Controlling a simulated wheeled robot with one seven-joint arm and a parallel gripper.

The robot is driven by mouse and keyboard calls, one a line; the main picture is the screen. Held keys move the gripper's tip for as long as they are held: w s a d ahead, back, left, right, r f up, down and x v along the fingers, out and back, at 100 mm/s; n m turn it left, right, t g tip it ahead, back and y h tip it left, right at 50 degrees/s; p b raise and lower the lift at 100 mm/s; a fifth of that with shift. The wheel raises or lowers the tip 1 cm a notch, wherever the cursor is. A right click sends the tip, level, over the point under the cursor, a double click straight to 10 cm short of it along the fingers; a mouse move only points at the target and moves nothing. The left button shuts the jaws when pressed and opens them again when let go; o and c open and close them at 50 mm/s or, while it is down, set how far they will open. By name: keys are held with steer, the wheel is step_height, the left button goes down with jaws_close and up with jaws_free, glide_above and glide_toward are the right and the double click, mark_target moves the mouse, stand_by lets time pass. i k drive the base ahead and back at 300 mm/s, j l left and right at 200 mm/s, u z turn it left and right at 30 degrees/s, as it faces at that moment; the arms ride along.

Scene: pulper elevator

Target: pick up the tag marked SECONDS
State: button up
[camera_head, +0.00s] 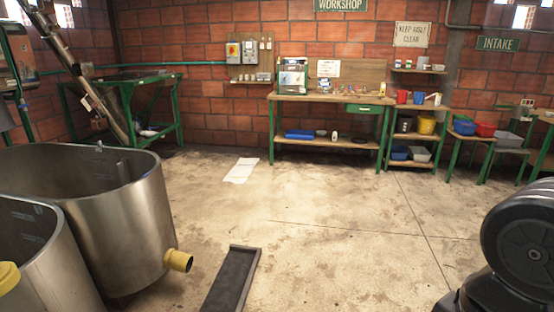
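I cannot make out any tag that reads SECONDS; lettering on small things is too small to read from here. Small light pieces hang on a wall board (249,58) left of the workbench, and I cannot tell whether they are tags. The wooden workbench (318,97) stands against the back brick wall, with several small items on its top too small to identify. My gripper is not in view.
Steel tanks (110,215) with a yellow outlet (178,261) fill the left. A dark shallow channel (232,281) lies on the floor at front centre. White sheets (241,170) lie beyond it. Shelves with coloured bins (427,123) stand right. The middle floor is clear.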

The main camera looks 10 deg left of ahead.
mark_target(99, 148)
steer(key=i, duration=2.85)
steer(key=i+u, duration=0.1)
steer(key=i, duration=2.8)
steer(key=i+u, duration=1.05)
steer(key=i+j+u, duration=0.15)
steer(key=u, duration=0.25)
steer(key=i+u, duration=0.2)
steer(key=u, duration=0.15)
steer(key=i+u, duration=0.2)
steer(key=u, duration=0.2)
steer(key=i+u, duration=0.2)
steer(key=u, duration=0.2)
steer(key=i+u, duration=0.35)
steer(key=i, duration=1.2)
steer(key=i+u, duration=0.45)
steer(key=i+l+u, duration=0.35)
steer(key=i+u, duration=0.15)
steer(key=i, duration=0.15)
steer(key=i+u, duration=0.4)
steer(key=i+l+u, duration=0.2)
steer(key=u, duration=0.2)
